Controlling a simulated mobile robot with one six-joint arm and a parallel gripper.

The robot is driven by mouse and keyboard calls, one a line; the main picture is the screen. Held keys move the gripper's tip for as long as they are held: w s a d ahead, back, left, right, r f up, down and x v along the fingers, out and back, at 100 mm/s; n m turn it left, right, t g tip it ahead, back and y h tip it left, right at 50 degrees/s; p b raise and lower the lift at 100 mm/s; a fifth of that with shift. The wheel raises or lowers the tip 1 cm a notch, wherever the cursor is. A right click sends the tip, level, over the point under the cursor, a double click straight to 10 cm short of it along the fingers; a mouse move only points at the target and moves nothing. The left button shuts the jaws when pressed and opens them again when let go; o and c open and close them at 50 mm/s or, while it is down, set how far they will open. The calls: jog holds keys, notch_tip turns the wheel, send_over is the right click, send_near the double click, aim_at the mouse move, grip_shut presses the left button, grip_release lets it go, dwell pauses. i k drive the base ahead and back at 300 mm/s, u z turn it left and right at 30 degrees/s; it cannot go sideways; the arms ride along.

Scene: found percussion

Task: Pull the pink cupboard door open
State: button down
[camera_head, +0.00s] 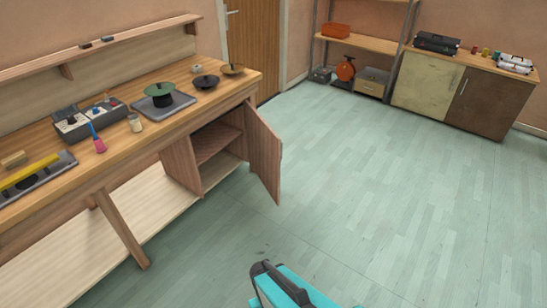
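The cupboard (181,163) stands under the wooden workbench at left. Its pinkish-brown wooden door (264,155) stands wide open, swung out over the floor from the cupboard's right side. The inside shows a shelf (214,142) and no objects that I can make out. A teal and dark grey part of my arm shows at the bottom edge, well apart from the door. No gripper fingers can be made out.
The workbench (215,97) holds a green-topped device (160,94), dark bowls (206,82) and a pink brush (98,143). A slanted bench leg (122,228) stands left of the cupboard. A cabinet (465,95) stands at back right. The green floor (370,190) is clear.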

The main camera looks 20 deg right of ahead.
aim_at(265, 146)
jog(key=k, duration=0.6)
jog(key=u, duration=0.35)
jog(key=i, duration=1.05)
jog(key=u, duration=0.55)
jog(key=i, duration=1.3)
jog(key=z, duration=0.05)
